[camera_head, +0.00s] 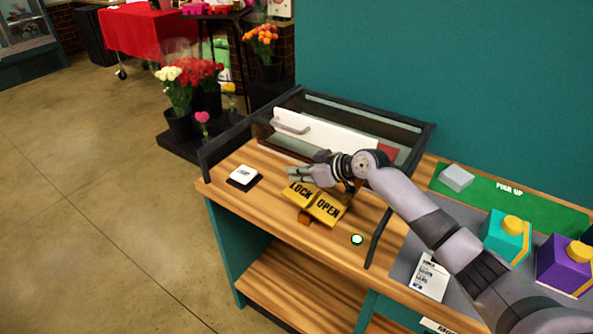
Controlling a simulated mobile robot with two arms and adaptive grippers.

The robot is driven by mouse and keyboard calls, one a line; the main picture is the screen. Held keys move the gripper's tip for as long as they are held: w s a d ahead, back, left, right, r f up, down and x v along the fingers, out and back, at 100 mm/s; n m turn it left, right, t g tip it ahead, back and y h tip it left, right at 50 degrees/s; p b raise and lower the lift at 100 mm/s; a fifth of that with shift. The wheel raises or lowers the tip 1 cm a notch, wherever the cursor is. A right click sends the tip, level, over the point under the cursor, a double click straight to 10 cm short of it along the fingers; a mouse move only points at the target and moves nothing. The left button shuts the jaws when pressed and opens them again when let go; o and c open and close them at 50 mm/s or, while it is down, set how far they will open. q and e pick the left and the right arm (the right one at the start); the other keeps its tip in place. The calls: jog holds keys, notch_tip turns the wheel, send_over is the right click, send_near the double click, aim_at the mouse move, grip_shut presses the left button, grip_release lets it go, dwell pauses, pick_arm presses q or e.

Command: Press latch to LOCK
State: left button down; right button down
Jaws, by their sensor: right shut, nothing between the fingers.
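The latch (315,205) is a yellow plate on the wooden counter, marked LOCK on its left half and OPEN on its right half. A small orange-brown block shows at its front edge. My right gripper (293,174) is shut and empty, just behind and above the LOCK half. I cannot tell whether it touches the plate. Behind it is a dark-framed glass case (420,140) with a white front panel (335,134) and a grey handle. My left gripper is not in view.
A white button on a black base (244,175) sits left of the latch. A round green-rimmed light (356,239) is to the right.

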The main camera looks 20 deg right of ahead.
jog(key=shift+f, duration=0.35)
jog(key=shift+w+a+p, duration=0.1)
jog(key=shift+p, duration=0.2)
jog(key=shift+w+a+f+g, duration=0.1)
jog(key=shift+g, duration=0.2)
